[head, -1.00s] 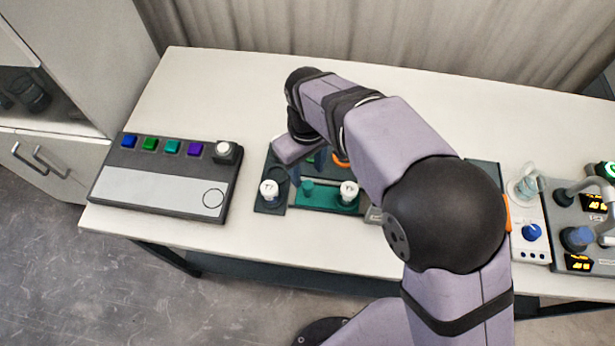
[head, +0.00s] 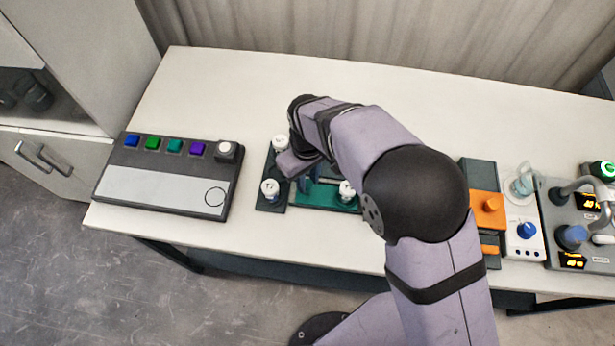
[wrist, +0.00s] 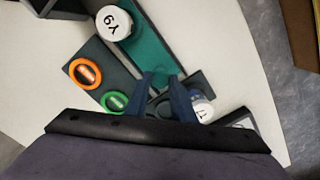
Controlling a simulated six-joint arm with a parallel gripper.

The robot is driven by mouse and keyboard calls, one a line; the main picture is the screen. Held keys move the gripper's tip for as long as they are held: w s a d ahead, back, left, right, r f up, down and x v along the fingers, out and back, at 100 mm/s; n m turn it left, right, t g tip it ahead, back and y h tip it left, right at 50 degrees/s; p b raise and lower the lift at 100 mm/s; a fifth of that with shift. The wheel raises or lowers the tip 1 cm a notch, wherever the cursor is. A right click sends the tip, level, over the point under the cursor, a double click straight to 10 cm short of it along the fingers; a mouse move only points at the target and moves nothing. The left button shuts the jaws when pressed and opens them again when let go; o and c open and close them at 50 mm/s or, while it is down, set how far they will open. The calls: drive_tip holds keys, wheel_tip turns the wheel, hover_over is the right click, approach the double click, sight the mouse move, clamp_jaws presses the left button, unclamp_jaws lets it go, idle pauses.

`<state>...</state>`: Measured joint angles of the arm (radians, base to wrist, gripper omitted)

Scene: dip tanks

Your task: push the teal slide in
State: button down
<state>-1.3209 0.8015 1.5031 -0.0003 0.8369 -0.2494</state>
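The teal slide (head: 327,198) lies in a dark fixture near the table's front edge, partly hidden by my arm. In the wrist view the teal slide (wrist: 148,50) runs up and left from the fingers. A white-capped vial (head: 346,190) stands at its right end in the head view; it also shows in the wrist view (wrist: 113,22). My gripper (head: 305,183) is low at the slide's left end. In the wrist view my gripper (wrist: 161,76) has its dark blue fingers apart, with a teal knob (wrist: 160,84) partly visible between them. Contact with the knob cannot be told.
White caps stand left of the gripper (head: 270,188) and behind it (head: 280,143). The wrist view shows an orange ring (wrist: 85,73) and a green ring (wrist: 115,102). A button panel (head: 165,180) is at left. An orange block (head: 487,212) stands at right.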

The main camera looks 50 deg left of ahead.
drive_tip(key=w+d, duration=0.7)
drive_tip(key=shift+w+d+b, duration=0.1)
drive_tip(key=shift+w+b, duration=0.1)
drive_tip(key=shift+b, duration=0.15)
drive_tip(key=c, duration=1.5)
unclamp_jaws()
drive_tip(key=shift+w+d, duration=0.1)
drive_tip(key=shift+d, duration=0.05)
drive_tip(key=shift+r, duration=0.1)
drive_tip(key=shift+r+b, duration=1.15)
drive_tip(key=shift+r, duration=2.5)
